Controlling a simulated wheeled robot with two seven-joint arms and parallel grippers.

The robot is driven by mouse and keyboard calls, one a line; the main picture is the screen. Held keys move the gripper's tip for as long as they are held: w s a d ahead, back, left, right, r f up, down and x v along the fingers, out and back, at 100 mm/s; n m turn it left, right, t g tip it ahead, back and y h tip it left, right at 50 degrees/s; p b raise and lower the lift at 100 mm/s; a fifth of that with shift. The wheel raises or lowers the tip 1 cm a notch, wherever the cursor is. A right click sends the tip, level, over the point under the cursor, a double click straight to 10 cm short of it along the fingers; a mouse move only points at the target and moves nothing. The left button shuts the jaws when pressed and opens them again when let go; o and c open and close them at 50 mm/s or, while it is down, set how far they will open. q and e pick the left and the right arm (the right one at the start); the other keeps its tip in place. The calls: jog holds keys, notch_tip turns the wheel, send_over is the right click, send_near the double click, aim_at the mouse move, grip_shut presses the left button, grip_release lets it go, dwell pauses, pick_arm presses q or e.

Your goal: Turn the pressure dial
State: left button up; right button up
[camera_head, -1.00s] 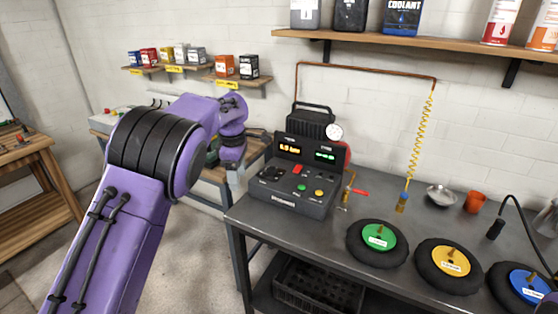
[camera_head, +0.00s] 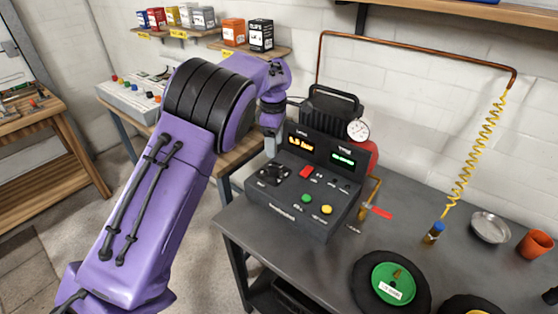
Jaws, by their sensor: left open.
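A dark control console (camera_head: 300,190) stands on the grey workbench, with two lit displays on its upright back panel. A black dial (camera_head: 272,171) sits on the left of its sloped face. My left gripper (camera_head: 271,143) hangs at the console's back left corner, just behind and above the dial. It looks apart from the dial and holds nothing that I can see. The gripper is open; its fingers are small and partly hidden by its own wrist. My right gripper is out of view.
A red button (camera_head: 306,172), a green button (camera_head: 306,198) and a yellow button (camera_head: 327,210) are near the dial. A compressor with a round gauge (camera_head: 358,131) stands behind. A green-hubbed wheel (camera_head: 385,275) lies front right. Bench between console and wheel is mostly clear.

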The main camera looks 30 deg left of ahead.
aim_at(273, 166)
pick_arm(q)
jog(key=f, duration=0.1)
jog(key=s+f, duration=0.1)
jog(key=f, duration=0.1)
jog(key=shift+s+f, duration=0.25)
jog(key=shift+f, duration=0.05)
jog(key=f, duration=0.2)
jog(key=w+f, duration=0.1)
jog(key=f, duration=0.2)
jog(key=shift+w, duration=0.1)
jog(key=shift+s+r, duration=0.2)
jog(key=shift+s, duration=0.05)
jog(key=c, duration=1)
